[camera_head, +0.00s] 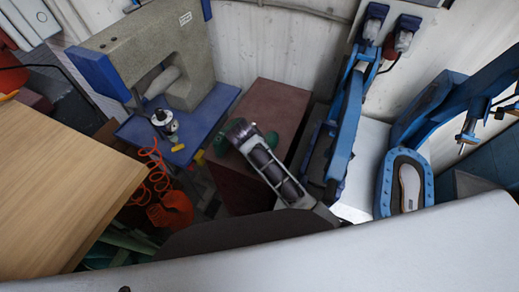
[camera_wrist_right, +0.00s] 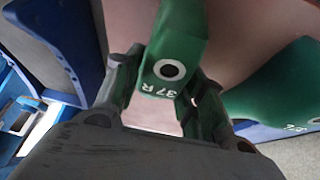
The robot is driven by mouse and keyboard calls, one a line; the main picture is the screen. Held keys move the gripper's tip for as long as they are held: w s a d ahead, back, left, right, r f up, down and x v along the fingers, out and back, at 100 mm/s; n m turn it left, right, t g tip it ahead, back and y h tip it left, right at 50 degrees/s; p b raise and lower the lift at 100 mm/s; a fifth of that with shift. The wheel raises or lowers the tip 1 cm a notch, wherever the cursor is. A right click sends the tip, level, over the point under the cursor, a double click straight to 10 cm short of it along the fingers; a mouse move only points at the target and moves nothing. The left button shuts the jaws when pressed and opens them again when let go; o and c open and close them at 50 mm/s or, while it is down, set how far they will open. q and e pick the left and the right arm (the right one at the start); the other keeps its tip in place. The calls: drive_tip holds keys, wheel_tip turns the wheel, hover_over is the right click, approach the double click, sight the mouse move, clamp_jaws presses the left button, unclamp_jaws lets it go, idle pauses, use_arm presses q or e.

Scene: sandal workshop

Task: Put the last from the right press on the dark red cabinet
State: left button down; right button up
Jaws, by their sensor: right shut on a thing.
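My right gripper (camera_head: 245,138) is over the dark red cabinet (camera_head: 283,100) in the head view. In the right wrist view, the gripper (camera_wrist_right: 165,90) is shut on a green last (camera_wrist_right: 187,35) marked 37R. The cabinet's pinkish top lies behind it; I cannot tell whether the last touches it. A second green last (camera_wrist_right: 275,85) is to the right in the wrist view, beside the gripper; it shows at the left of the gripper in the head view (camera_head: 220,146). The blue presses (camera_head: 345,125) stand right of the cabinet. My left gripper is out of view.
Left of the cabinet is a grey machine (camera_head: 150,50) on a blue base (camera_head: 205,125). A wooden tabletop (camera_head: 60,185) fills the left. An orange coiled hose (camera_head: 155,180) hangs between them. At the far right, a blue oval frame (camera_head: 383,185) holds a pale sole-shaped piece (camera_head: 409,187).

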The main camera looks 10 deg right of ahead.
drive_tip(key=o, duration=1.1)
drive_tip(key=shift+v, duration=6)
